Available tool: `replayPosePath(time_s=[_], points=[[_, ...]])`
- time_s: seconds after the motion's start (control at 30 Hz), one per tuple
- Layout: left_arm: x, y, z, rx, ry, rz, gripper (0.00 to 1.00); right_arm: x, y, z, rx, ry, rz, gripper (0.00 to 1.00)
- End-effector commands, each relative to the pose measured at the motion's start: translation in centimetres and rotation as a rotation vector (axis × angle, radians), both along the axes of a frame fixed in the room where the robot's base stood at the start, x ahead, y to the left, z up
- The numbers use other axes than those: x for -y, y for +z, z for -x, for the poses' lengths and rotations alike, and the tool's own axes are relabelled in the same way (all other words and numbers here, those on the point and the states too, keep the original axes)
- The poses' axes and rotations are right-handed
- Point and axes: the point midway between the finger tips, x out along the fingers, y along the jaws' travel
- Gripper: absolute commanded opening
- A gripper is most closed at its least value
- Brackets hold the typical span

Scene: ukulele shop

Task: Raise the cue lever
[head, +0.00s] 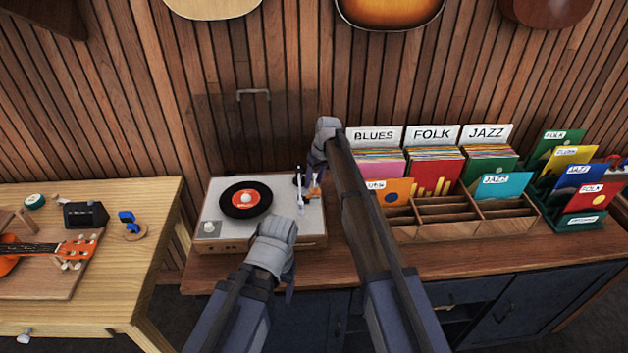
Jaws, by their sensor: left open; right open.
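The record player (218,212) is a pale deck with a wooden front on the counter. A black record (240,207) with an orange label lies on its left part. The white tonearm (300,190) stands to the right of the record. A small orange part (314,192) shows beside it; I cannot tell whether this is the cue lever. My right gripper (313,178) is open above the deck's back right corner, close to the tonearm, and its fingers are partly hidden. My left gripper (271,252) is open at the deck's front edge; its fingertips are hard to make out.
A wooden record rack (440,217) with Blues, Folk and Jazz sections stands right of the player. A green rack (567,217) of sleeves is farther right. A wooden workbench (165,197) with an orange ukulele (75,247) is at left. A slatted wall closes the back.

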Motion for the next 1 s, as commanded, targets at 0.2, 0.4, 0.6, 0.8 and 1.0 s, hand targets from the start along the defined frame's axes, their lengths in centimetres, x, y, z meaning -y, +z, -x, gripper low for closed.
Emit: replayPosePath(time_s=[0.2, 0.4, 0.6, 0.8, 1.0], points=[[0.0, 0.6, 0.0, 0.000, 0.000, 0.000, 0.64, 0.1, 0.6, 0.1, 0.000, 0.000, 0.000, 0.50], [0.0, 2.5, 0.0, 0.000, 0.000, 0.000, 0.64, 0.4, 2.5, 0.2, 0.000, 0.000, 0.000, 0.50], [0.0, 5.2, 0.0, 0.000, 0.000, 0.000, 0.64, 0.8, 5.2, 0.5, 0.000, 0.000, 0.000, 0.50], [0.0, 7.4, 0.0, 0.000, 0.000, 0.000, 0.64, 1.3, 7.4, 0.8, 0.000, 0.000, 0.000, 0.50], [0.0, 7.7, 0.0, 0.000, -0.001, 0.000, 0.64, 1.4, 7.7, 0.8, 0.000, 0.000, 0.000, 0.50]])
